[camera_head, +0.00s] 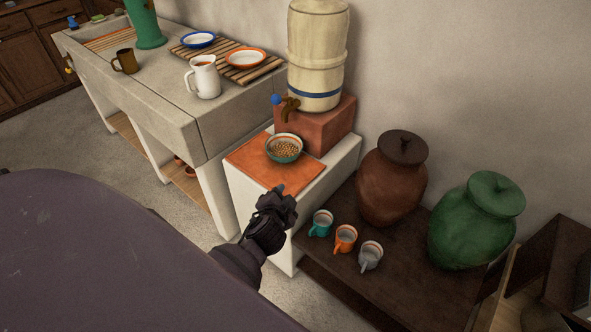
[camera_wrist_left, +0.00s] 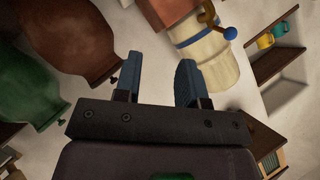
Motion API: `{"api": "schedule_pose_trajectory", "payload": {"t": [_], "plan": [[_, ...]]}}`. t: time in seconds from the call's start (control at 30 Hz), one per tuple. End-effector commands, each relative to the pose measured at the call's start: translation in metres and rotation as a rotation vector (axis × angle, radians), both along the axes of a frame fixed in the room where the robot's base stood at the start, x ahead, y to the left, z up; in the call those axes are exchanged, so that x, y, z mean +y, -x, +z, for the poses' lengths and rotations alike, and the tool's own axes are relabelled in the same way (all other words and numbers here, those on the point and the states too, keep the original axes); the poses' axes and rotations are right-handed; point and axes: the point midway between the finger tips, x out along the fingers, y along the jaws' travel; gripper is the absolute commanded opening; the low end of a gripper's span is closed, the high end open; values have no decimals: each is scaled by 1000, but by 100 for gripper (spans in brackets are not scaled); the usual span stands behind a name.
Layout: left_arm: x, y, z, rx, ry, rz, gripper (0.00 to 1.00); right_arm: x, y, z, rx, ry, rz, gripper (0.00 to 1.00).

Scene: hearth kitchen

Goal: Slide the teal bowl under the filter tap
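The teal bowl (camera_head: 272,154) holds small tan pieces and sits upright on an orange mat (camera_head: 245,160). The filter tap (camera_head: 287,108), brown with a blue knob, sticks out of the cream water filter (camera_head: 317,60). The bowl stands below and in front of it; I cannot tell whether it is directly beneath the spout. My left gripper (camera_head: 284,194) is in front of the bowl, apart from it. In the left wrist view its fingers (camera_wrist_left: 160,80) are apart with nothing between them. That view also shows the filter and tap, but not the bowl. My right gripper is not in view.
The filter stands on a terracotta block (camera_head: 325,125). A teal mug (camera_head: 321,223), an orange mug (camera_head: 345,238) and a grey mug (camera_head: 370,254) stand on the lower dark shelf, near a brown jar (camera_head: 391,180) and a green jar (camera_head: 470,225). A sink counter (camera_head: 150,95) is at left.

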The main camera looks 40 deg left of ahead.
Motion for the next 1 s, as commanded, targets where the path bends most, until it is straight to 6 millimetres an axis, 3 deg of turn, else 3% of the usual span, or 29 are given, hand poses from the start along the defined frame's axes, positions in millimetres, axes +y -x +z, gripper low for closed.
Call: {"api": "schedule_pose_trajectory", "payload": {"t": [0.03, 0.2, 0.5, 0.7, 1.0], "plan": [[-4, 14, 20, -8, 58, -14, 37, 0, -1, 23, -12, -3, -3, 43], [-21, 68, 34, 7, 277, -51, 37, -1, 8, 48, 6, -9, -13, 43], [-48, 154, 53, 41, 598, -44, 37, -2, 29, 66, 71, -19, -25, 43], [-55, 175, 57, 48, 682, -30, 37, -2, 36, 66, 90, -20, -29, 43], [-56, 177, 56, 47, 690, -30, 37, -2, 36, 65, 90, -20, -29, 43]]}}
